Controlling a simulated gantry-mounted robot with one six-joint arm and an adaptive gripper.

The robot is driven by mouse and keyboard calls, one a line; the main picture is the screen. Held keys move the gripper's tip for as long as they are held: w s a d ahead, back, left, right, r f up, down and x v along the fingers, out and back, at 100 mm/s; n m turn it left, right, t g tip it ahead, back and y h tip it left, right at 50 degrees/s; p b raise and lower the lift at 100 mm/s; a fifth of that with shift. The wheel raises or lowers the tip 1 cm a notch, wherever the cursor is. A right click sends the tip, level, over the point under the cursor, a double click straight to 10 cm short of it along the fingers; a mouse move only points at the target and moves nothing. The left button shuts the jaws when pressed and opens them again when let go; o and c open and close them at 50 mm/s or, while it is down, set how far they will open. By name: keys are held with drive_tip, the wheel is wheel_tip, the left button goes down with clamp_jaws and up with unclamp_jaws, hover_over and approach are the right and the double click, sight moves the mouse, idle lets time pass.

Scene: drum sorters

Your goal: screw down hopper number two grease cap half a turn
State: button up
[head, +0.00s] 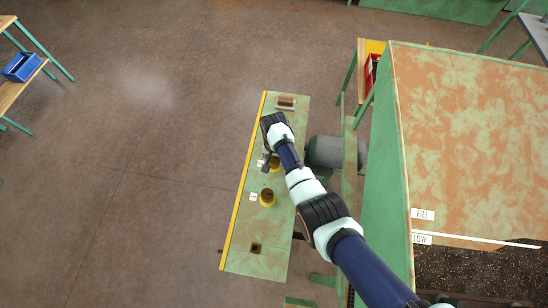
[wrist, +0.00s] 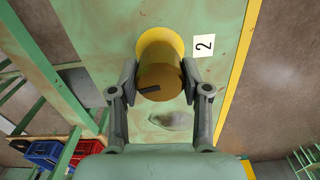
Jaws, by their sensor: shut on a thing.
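The number two grease cap (wrist: 162,77) is a brownish-gold cylinder with a short dark mark on its end face. It stands on a bright yellow round base (wrist: 177,41) on the green panel, beside a white label reading 2 (wrist: 204,45). My gripper (wrist: 160,82) is shut on the cap, one finger on each side. In the head view my gripper (head: 269,160) is over the upper part of the narrow green panel (head: 245,223). My arm and gripper hide most of this cap there.
Another yellow round fitting (head: 267,197) with a white label (head: 253,197) sits below it on the panel. A small wooden piece (head: 286,102) is at the top end. A grey-green motor-like cylinder (head: 325,152) stands right of the panel. The floor (head: 130,200) to the left is clear.

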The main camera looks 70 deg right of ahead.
drive_tip(key=shift+m, duration=0.8)
drive_tip(key=o, duration=1.1)
drive_tip(key=shift+o, duration=0.2)
wheel_tip(320, 180, up, 12)
